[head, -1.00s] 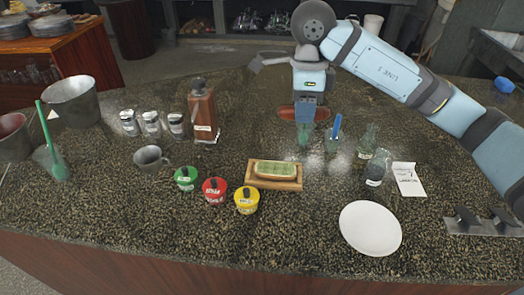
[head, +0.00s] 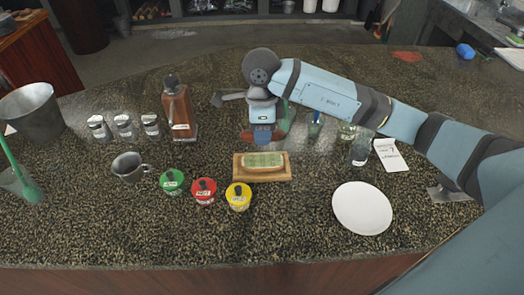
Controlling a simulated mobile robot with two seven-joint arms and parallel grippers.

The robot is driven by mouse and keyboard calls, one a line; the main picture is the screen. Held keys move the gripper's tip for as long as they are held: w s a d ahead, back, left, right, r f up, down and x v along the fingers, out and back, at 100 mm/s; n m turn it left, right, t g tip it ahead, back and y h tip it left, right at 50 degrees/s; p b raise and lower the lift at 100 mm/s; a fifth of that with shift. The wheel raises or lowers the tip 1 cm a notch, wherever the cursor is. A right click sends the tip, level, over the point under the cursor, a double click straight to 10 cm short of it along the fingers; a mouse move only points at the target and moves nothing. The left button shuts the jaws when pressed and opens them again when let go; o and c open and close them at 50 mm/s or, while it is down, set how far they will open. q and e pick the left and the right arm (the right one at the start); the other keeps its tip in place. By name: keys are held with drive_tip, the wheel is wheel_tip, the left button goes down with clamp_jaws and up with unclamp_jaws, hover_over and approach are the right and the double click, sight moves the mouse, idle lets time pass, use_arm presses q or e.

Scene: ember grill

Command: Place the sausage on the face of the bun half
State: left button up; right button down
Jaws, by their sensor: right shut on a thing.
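My right gripper (head: 264,136) comes in from the right, pointing down just behind the bun half. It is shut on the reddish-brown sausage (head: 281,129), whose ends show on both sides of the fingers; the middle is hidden. The bun half (head: 263,160) lies on a small wooden board (head: 282,178), its face up with a green layer on it. The sausage appears to be above the counter, near the back edge of the board; its exact height I cannot tell. My left gripper is not in view.
A white plate (head: 362,208) lies to the right. Glassware stands behind, right of my gripper.

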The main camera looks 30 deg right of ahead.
sight(262, 161)
wheel_tip(262, 161, down, 7)
drive_tip(key=shift+f, duration=0.3)
drive_tip(key=shift+f, duration=0.1)
drive_tip(key=c, duration=0.9)
unclamp_jaws()
